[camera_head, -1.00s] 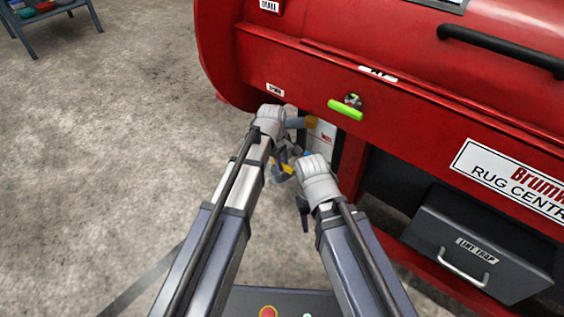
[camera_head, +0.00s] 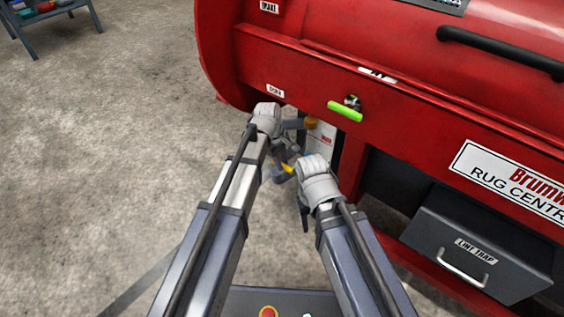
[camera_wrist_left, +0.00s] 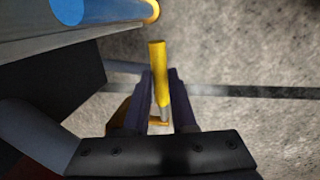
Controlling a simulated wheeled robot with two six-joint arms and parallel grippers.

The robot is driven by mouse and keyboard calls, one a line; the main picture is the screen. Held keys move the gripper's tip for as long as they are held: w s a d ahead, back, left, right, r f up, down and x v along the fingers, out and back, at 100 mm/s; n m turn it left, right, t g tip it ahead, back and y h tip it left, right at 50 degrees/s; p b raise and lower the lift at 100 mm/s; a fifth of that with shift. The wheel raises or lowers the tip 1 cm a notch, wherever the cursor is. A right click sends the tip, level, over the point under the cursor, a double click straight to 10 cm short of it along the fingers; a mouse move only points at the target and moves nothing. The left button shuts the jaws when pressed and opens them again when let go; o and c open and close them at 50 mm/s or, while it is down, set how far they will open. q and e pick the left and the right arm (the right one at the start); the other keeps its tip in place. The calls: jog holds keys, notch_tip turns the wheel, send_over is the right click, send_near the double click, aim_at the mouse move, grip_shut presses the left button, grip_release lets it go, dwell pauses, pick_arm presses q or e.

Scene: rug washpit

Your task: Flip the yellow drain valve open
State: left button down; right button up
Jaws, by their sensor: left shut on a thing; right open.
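The yellow drain valve handle (camera_wrist_left: 158,75) stands between the fingers of my left gripper (camera_wrist_left: 161,100) in the left wrist view. The gripper is shut on it. In the head view only a small yellow piece (camera_head: 287,168) shows between my two arms, under the red machine's edge. My left gripper (camera_head: 284,158) is there, partly hidden by its own wrist. My right gripper (camera_head: 304,207) is just below and to the right, apart from the handle. It is open, though its fingers are mostly hidden. The valve body is mostly hidden.
The red machine (camera_head: 320,60) fills the upper right, with a green lever (camera_head: 345,111) on its front. A grey lint trap drawer (camera_head: 475,250) is at the lower right. A grey table (camera_head: 55,14) stands far left. Concrete floor on the left is clear.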

pick_arm(q)
jog(key=shift+w+a+r+g+h+p, duration=0.3)
jog(key=shift+r+g+h, duration=0.1)
jog(key=shift+r+h, duration=0.2)
jog(key=shift+w+a+r+g+h, duration=0.2)
jog(key=shift+r+g+h, duration=0.15)
jog(key=shift+g+h, duration=0.15)
jog(key=shift+w+a+r+n+g+h+b, duration=0.2)
jog(key=shift+a+r+g+h, duration=0.15)
jog(key=shift+r+g+h, duration=0.25)
jog(key=shift+w+a+r+n+g+h+b, duration=0.2)
jog(key=shift+a+r+g+h, duration=0.15)
jog(key=shift+h, duration=0.45)
jog(key=shift+r, duration=0.1)
jog(key=c, duration=0.7)
grip_release()
jog(key=shift+c, duration=0.2)
jog(key=shift+r, duration=0.1)
notch_tip(320, 180, up, 10)
jog(key=p, duration=1)
